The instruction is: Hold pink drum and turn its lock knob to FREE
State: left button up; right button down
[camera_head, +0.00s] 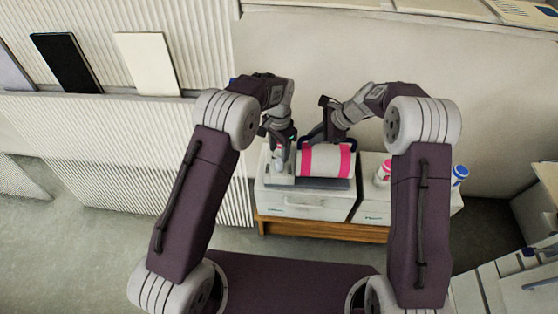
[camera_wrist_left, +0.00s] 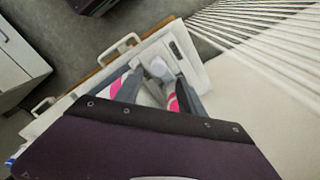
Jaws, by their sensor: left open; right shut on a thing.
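The pink drum (camera_head: 328,161), a pale cylinder with bright pink bands, lies on its side on a grey base on a white cabinet. A pale knob (camera_head: 278,158) sits at its left end; it also shows in the left wrist view (camera_wrist_left: 160,69). My left gripper (camera_head: 279,150) is open at the knob, its fingers on either side in the left wrist view (camera_wrist_left: 158,88). I cannot tell whether they touch it. My right gripper (camera_head: 312,140) is shut at the drum's upper edge; its grip is partly hidden. The knob's lock marking is too small to read.
The white cabinet (camera_head: 305,201) stands on a wooden base (camera_head: 320,230). To the right, a pink-and-white bottle (camera_head: 382,174) and a blue-and-white bottle (camera_head: 459,175) stand near my right arm. A ribbed panel (camera_head: 150,150) is at the left.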

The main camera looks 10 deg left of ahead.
aim_at(279, 160)
pick_arm(q)
notch_tip(279, 160, down, 6)
jog(key=shift+f, duration=0.1)
jog(key=shift+w, duration=0.1)
grip_shut()
